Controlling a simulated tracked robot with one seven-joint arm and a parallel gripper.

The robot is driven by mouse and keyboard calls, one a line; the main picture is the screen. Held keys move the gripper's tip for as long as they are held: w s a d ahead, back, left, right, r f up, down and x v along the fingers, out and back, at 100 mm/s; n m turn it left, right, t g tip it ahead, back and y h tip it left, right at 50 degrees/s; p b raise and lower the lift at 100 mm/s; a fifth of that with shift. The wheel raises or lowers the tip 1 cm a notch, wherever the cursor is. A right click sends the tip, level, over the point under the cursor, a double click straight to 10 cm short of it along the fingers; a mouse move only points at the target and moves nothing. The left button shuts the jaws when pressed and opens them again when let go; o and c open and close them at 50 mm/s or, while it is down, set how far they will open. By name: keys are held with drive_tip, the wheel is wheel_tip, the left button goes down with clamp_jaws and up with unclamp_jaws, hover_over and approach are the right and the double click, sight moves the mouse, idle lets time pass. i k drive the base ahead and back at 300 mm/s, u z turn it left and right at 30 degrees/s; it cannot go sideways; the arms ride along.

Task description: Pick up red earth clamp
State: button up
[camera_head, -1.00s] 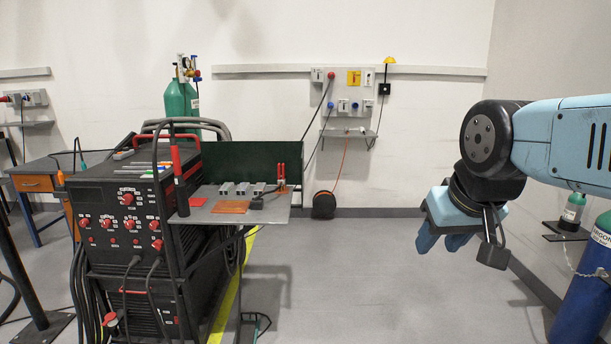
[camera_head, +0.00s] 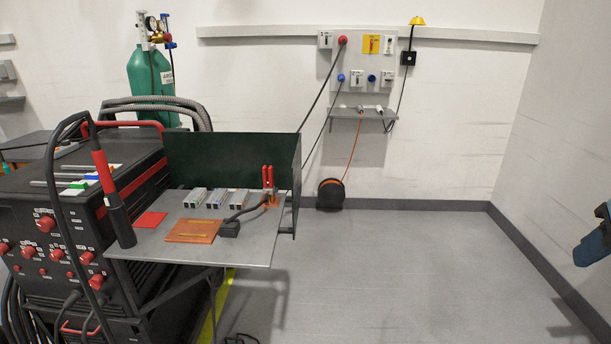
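The red earth clamp (camera_head: 268,180) stands upright at the back right of the grey work shelf (camera_head: 245,255), its two red handles pointing up. Its orange-red lower part is close to the shelf, and a dark cable runs from it to a black block (camera_head: 229,228). Only a blue part, apparently of my gripper (camera_head: 594,243), shows at the right edge, far to the right of the clamp. The rest of it is out of frame, so its opening and whether it holds anything cannot be seen.
Several metal profiles (camera_head: 215,198) and an orange plate (camera_head: 193,231) lie left of the clamp. A dark green screen (camera_head: 230,163) stands behind and right of it. The black welder (camera_head: 40,225) with a torch (camera_head: 112,200) is at left. Floor right of the shelf is clear.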

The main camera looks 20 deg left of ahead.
sight(270, 189)
drive_tip(key=u, duration=0.4)
drive_tip(key=i, duration=1.3)
drive_tip(key=u, duration=0.8)
drive_tip(key=k, duration=0.9)
drive_tip(key=u, duration=0.2)
drive_tip(key=i, duration=0.9)
drive_tip(key=z, duration=0.1)
